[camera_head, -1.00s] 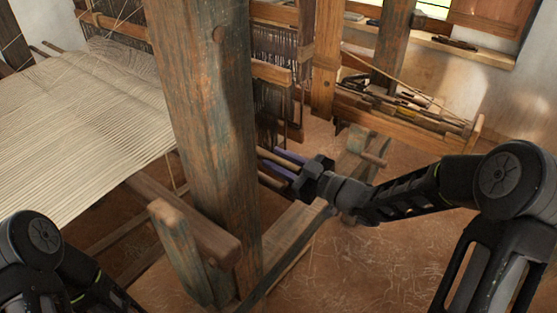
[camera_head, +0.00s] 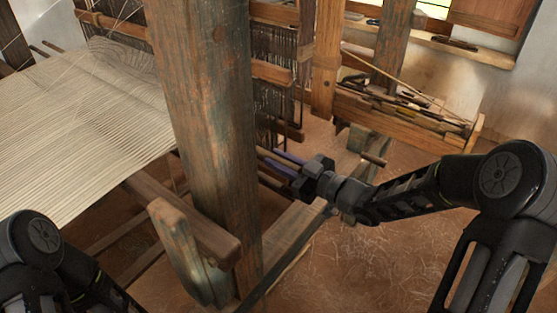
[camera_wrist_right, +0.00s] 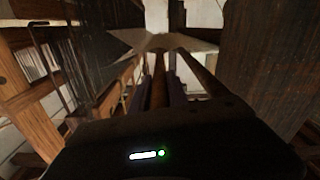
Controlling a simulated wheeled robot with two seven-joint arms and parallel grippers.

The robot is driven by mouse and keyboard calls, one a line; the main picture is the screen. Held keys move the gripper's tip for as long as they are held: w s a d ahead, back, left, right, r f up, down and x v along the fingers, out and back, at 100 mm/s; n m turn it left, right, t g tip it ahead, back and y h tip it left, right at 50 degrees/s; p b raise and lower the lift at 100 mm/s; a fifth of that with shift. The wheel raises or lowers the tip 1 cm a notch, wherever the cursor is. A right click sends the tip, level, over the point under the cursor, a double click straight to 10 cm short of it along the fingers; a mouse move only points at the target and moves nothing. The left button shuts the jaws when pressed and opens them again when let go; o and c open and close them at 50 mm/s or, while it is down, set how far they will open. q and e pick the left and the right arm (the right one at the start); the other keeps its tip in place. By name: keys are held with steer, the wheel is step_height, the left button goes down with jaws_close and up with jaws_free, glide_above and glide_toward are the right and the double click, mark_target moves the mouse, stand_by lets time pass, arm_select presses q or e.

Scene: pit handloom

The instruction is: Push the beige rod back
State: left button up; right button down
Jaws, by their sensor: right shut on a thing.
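My right gripper (camera_head: 276,162) reaches in from the right, just beyond the thick upright post, among the low rods of the loom. Its two purple fingers are shut on the beige rod (camera_wrist_right: 158,92), which runs lengthwise between them and away from the wrist camera. The rod looks brownish in the dim light, and its near end is hidden by the gripper body. In the head view the rod is mostly hidden by the fingers and the post. My left arm shows at the lower left, but its gripper is not in view.
The thick wooden post (camera_head: 205,130) stands close to the left of my right gripper. Pale warp cloth (camera_head: 80,120) stretches at the left. A wooden tray (camera_head: 400,123) of tools lies at the back right. Open earthen floor (camera_head: 370,270) is at the lower right.

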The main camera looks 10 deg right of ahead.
stand_by(0.5)
steer(key=shift+s+a+f+b, duration=0.1)
steer(key=shift+s+a+b, duration=0.65)
steer(key=shift+a, duration=0.1)
steer(key=c, duration=1.3)
jaws_free()
steer(key=shift+a, duration=0.1)
